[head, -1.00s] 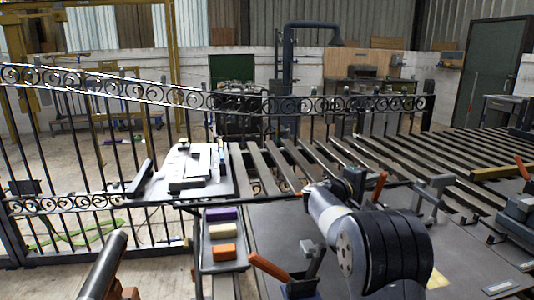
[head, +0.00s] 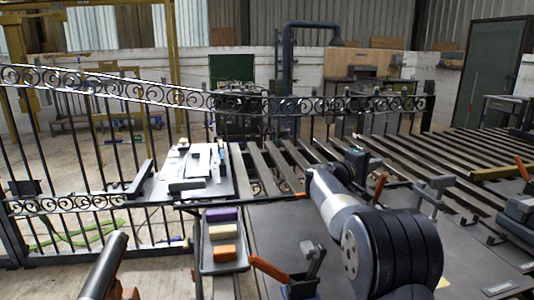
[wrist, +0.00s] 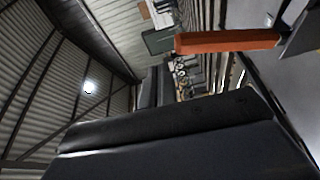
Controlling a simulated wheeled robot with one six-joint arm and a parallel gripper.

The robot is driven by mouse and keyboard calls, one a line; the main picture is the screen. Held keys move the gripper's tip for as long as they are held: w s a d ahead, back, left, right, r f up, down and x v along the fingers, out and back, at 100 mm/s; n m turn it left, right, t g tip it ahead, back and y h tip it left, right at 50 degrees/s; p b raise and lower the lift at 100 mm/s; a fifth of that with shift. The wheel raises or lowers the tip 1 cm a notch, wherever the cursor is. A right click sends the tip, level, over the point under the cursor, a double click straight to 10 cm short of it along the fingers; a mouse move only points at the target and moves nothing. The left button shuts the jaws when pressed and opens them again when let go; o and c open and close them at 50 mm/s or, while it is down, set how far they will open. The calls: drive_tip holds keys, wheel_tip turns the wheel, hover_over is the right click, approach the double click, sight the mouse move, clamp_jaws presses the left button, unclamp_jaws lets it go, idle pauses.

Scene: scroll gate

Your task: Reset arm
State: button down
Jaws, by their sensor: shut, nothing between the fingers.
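My arm reaches in from the lower right of the head view, with a pale link and a large black ribbed joint. My gripper (head: 357,160) is at the far end of the arm, small and partly hidden behind the pale link, above the near edge of the slatted bed. It is shut and holds nothing. In the wrist view a large dark form fills the lower part, probably part of my gripper or arm. An orange handle (wrist: 230,41) lies across the upper right of that view, apart from the dark form.
A wrought-iron scroll gate (head: 160,92) crosses the left and middle. A tray (head: 222,266) holds purple, cream and orange blocks. Clamps with orange handles (head: 270,268) stand close on both sides of my arm. A white board (head: 215,180) with parts lies left of the slatted bed (head: 300,165).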

wheel_tip(320, 180, down, 6)
drive_tip(key=w+a+n+p, duration=0.2)
drive_tip(key=w+p, duration=0.5)
drive_tip(key=p, duration=0.6)
drive_tip(key=shift+w+a+f+n+y, duration=0.2)
drive_tip(key=shift+a+f+n+y, duration=0.25)
drive_tip(key=shift+a, duration=0.4)
idle(0.3)
